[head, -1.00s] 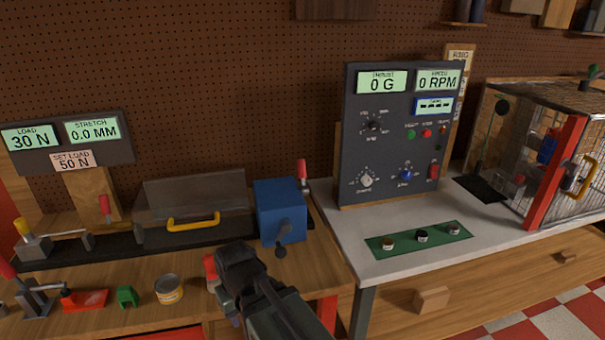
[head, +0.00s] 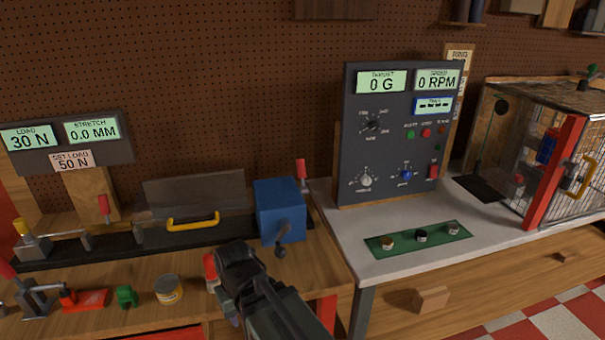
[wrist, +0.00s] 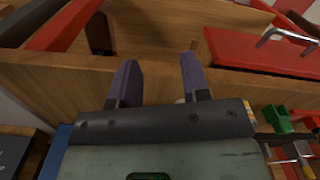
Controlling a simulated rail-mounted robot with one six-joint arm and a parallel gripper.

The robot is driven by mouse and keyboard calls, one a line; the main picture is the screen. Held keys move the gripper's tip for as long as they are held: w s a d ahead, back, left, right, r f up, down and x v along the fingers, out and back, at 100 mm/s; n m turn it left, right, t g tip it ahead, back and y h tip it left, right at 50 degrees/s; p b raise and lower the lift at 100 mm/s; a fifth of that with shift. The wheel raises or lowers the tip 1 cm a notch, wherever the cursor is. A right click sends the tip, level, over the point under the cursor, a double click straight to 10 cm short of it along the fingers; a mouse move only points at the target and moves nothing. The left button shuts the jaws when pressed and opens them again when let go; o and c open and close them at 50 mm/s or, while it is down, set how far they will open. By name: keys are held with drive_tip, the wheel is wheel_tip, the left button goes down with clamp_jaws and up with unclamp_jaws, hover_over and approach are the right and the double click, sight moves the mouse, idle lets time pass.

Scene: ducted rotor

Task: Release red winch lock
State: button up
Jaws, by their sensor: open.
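A blue winch box (head: 279,210) with a dark crank on its front stands at the right end of the left bench. A red-handled lever (head: 301,172) stands upright behind its right side; I cannot tell for sure that this is the winch lock. In the head view my dark wrist is in front of the bench, left of and below the blue box, apart from both levers.
A clear cover with a yellow handle (head: 194,221) lies left of the blue box. A tin (head: 169,289), a green block (head: 126,296) and a red clamp (head: 84,299) are on the bench front. A grey control panel (head: 392,140) stands right. The wrist view shows a wooden edge below my fingers.

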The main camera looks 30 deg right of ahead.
drive_tip(key=shift+o, duration=0.3)
drive_tip(key=shift+o, duration=0.9)
drive_tip(key=w+d+r+m+p, duration=0.1)
drive_tip(key=w+d+r+p, duration=0.1)
drive_tip(key=d+r+p, duration=0.3)
wheel_tip(320, 180, up, 4)
drive_tip(key=p, duration=0.3)
drive_tip(key=shift+w+d+f+m, duration=0.2)
drive_tip(key=shift+d+m, duration=0.1)
drive_tip(key=shift+d, duration=0.1)
wheel_tip(320, 180, up, 16)
drive_tip(key=t+p, duration=0.5)
drive_tip(key=p, duration=1)
hover_over(303, 166)
drive_tip(key=s, duration=0.3)
drive_tip(key=b+x, duration=0.6)
drive_tip(key=x, duration=0.1)
drive_tip(key=b+x, duration=0.3)
drive_tip(key=shift+s+f, duration=0.2)
drive_tip(key=shift+f, duration=0.1)
drive_tip(key=shift+r, duration=0.15)
clamp_jaws()
